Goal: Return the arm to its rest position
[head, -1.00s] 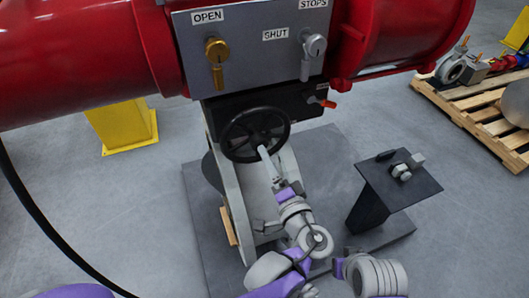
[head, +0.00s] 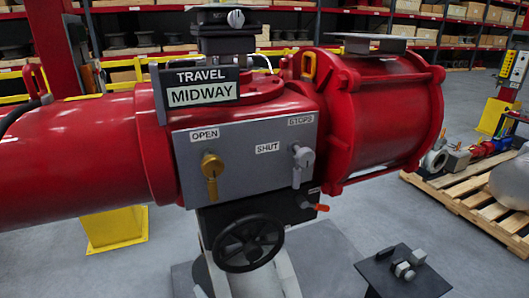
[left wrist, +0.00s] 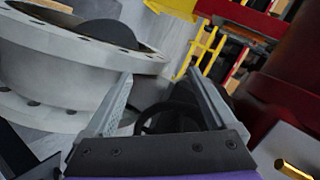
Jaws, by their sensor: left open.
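In the left wrist view my left gripper (left wrist: 160,77) is open, its two grey fingers spread with nothing held between them. Behind the fingers is a dark, partly hidden round shape; I cannot tell whether it touches them. Neither arm shows in the head view. The red valve actuator (head: 85,150) fills the middle, with a grey panel (head: 243,150), a brass OPEN lever (head: 211,172) and a grey lever (head: 301,165) under STOPS. A black handwheel (head: 248,243) sits below it. The indicator on top (head: 203,93) reads TRAVEL MIDWAY.
A small dark stand (head: 400,283) with grey pieces is at lower right. A wooden pallet (head: 480,205) with parts lies at far right. In the left wrist view a large grey bolted flange (left wrist: 60,55) is at left, close to the fingers. Floor between stand and pallet is clear.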

